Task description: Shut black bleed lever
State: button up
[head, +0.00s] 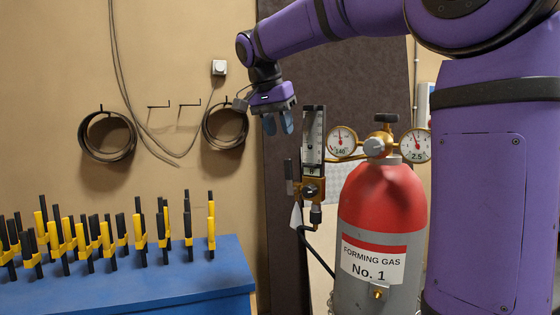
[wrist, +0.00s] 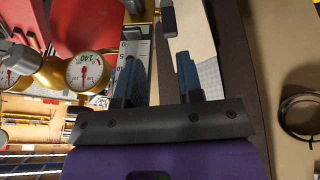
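The black bleed lever (head: 290,187) appears as a small dark upright piece at the lower left of the flow meter (head: 313,135). In the wrist view a dark block that looks like the lever (wrist: 168,18) is at the top, beyond the fingertips. My gripper (head: 278,124) is up and to the left of the flow meter, above the lever, with its blue fingers pointing down. The fingers are apart and nothing is between them; they also show in the wrist view (wrist: 156,72). The lever's pivot is too small to make out.
A red-topped gas cylinder (head: 382,205) with two gauges (head: 342,141) stands right of the flow meter. A black hose (head: 304,240) hangs below it. A blue bench (head: 150,285) with several yellow-black clamps is at the left. Coils (head: 107,137) hang on the wall.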

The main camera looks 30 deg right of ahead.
aim_at(288, 161)
jog(key=shift+m, duration=0.4)
jog(key=x, duration=0.3)
jog(key=w+x, duration=0.1)
jog(key=x, duration=0.6)
jog(key=shift+w+d, duration=0.4)
jog(key=shift+c, duration=0.2)
grip_shut()
